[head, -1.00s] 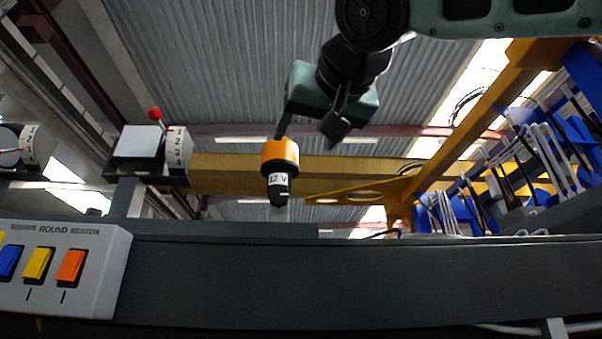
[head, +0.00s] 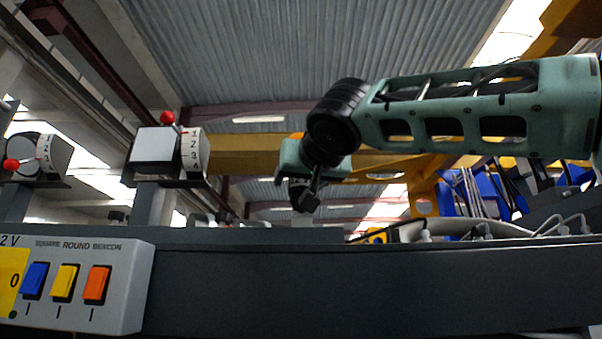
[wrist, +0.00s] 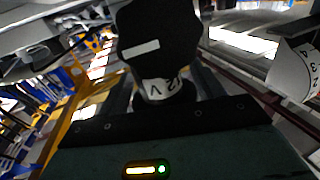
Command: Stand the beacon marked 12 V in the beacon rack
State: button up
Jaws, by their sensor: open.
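The 12 V beacon (wrist: 161,88) shows in the wrist view: its white "12 V" label sits just beyond the palm edge, below a black part with a white stripe. In the head view only a small orange patch (head: 297,135), apparently its lens, shows above my gripper's palm; the palm hides the rest. My gripper (head: 292,188) is open, fingers pointing down, above the dark ledge and in front of the beacon. I cannot tell whether a finger touches the beacon or what it rests on. I cannot make out the beacon rack.
A dark grey beam (head: 350,285) crosses the front. A switch panel (head: 75,285) with blue, yellow and orange rockers is at lower left. Two red-knobbed selectors (head: 155,150) (head: 22,160) stand above it. Cables (head: 480,228) and blue holders (head: 500,190) lie at right.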

jog(key=shift+w+a, duration=0.1)
jog(key=shift+w, duration=0.1)
jog(key=c, duration=1.3)
jog(key=shift+r+p, duration=3.45)
jog(key=shift+r, duration=0.6)
jog(key=shift+c, duration=0.2)
